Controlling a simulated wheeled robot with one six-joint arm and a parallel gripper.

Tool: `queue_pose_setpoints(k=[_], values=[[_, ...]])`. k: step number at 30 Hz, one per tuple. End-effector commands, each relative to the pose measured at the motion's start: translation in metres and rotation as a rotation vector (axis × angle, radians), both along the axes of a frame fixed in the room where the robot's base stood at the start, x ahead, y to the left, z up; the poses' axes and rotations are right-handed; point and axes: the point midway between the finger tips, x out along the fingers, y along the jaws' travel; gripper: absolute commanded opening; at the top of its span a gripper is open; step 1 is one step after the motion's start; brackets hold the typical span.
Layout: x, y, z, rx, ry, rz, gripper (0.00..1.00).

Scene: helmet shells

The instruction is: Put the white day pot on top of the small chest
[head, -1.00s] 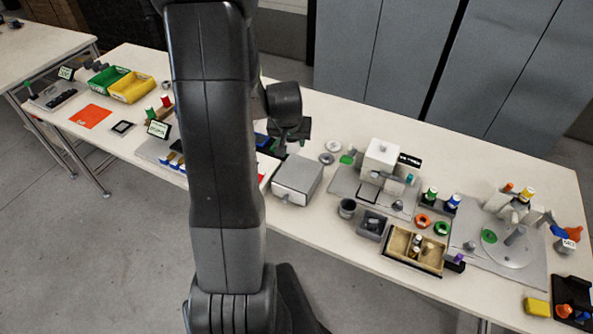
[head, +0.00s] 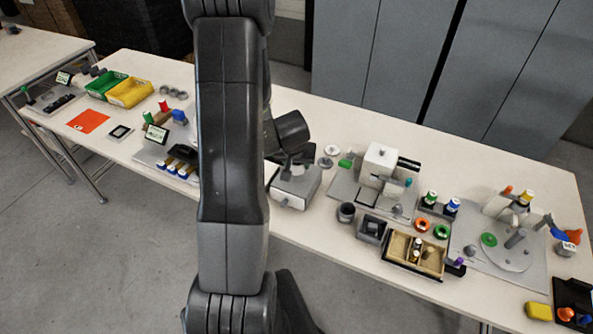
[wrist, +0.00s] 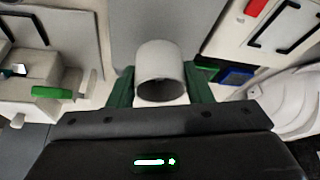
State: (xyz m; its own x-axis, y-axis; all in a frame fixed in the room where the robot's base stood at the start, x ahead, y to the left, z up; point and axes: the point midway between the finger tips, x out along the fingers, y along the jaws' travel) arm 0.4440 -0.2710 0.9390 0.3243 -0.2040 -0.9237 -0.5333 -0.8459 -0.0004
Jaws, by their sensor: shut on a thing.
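The white day pot (wrist: 158,67) sits between the two dark green fingers of my gripper (wrist: 160,80) in the wrist view, its round open end toward the camera. My gripper is shut on it. The small chest (head: 298,190) is a grey box on the long table in the head view, just right of my arm. My wrist and gripper are over the chest and cover part of its top. A plain grey surface, apparently the chest (wrist: 150,22), lies behind the pot in the wrist view. I cannot tell whether the pot touches it.
Right of the chest is a grey board with a white machine (head: 378,165) and a green piece (head: 345,161). A dark cup (head: 346,212) and a divided wooden box (head: 413,254) stand nearer the front edge. Trays with blue parts lie left of the chest, partly behind my arm.

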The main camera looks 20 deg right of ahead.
Motion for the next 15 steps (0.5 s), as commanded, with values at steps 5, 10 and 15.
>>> queue_pose_setpoints(k=[5, 10, 15], values=[[0.000, 0.000, -0.026, 0.000, 0.000, 0.000, 0.24], [0.000, 0.000, -0.031, 0.000, 0.000, 0.001, 0.24], [0.000, 0.000, -0.029, 0.000, 0.000, 0.001, 0.24]])
